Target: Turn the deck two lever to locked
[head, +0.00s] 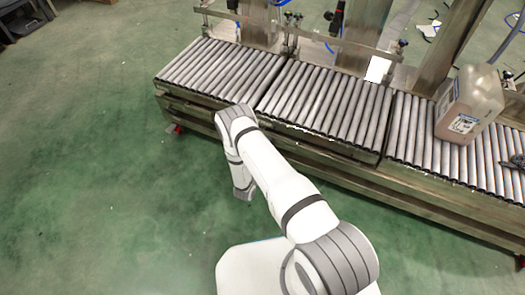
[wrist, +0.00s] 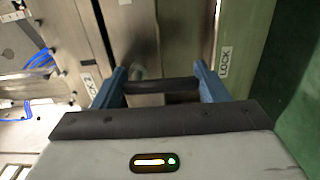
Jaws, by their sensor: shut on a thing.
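The lever (wrist: 162,85) shows in the wrist view as a dark horizontal bar in front of a metal panel, with a round metal pivot behind its left part. My gripper (wrist: 160,77) has its two blue fingers on either end of this bar and is shut on it. A white LOCK label (wrist: 225,62) is on the panel to the right of the bar. Another small white label (wrist: 89,84) is to the left, its text hard to read. In the head view the lever and my gripper's fingers cannot be made out.
A roller conveyor (head: 310,100) runs across the head view, with metal posts behind it. A jug of pinkish liquid (head: 468,105) stands on its right section. Blue cables (wrist: 40,65) show at left in the wrist view. Green floor (head: 90,180) is clear at left.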

